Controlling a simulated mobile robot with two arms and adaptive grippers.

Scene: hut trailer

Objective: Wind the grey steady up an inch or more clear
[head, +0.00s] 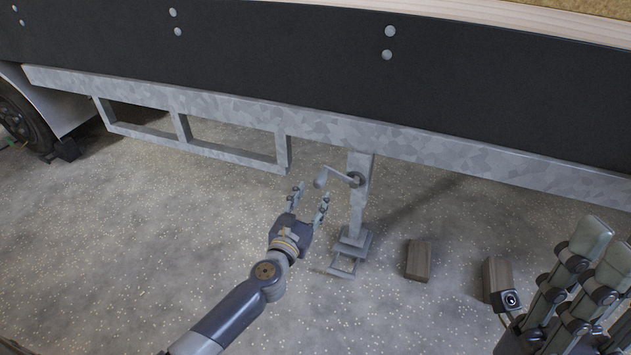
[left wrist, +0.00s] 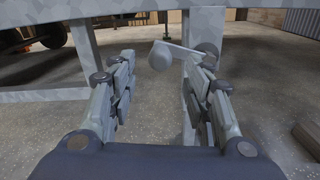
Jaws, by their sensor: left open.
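The grey steady (head: 357,208) hangs from the trailer's rail as an upright leg with a foot plate (head: 355,240) low down. I cannot tell how far the foot is from the ground. A crank handle (head: 340,175) sticks out left from its upper part and ends in a rounded knob (head: 320,182). My left gripper (head: 311,195) is open just in front of the knob. In the left wrist view the knob (left wrist: 159,56) shows between the open fingers, beyond them, touching neither. My right gripper (head: 605,240) is at lower right, away from the steady; its opening is unclear.
A galvanised rail (head: 450,153) runs under the dark trailer side (head: 270,55), with an open frame (head: 235,153) below it at left. Two wooden blocks (head: 418,260) (head: 495,275) stand on the floor right of the steady. A wheel (head: 20,118) is at far left. The floor left of the steady is clear.

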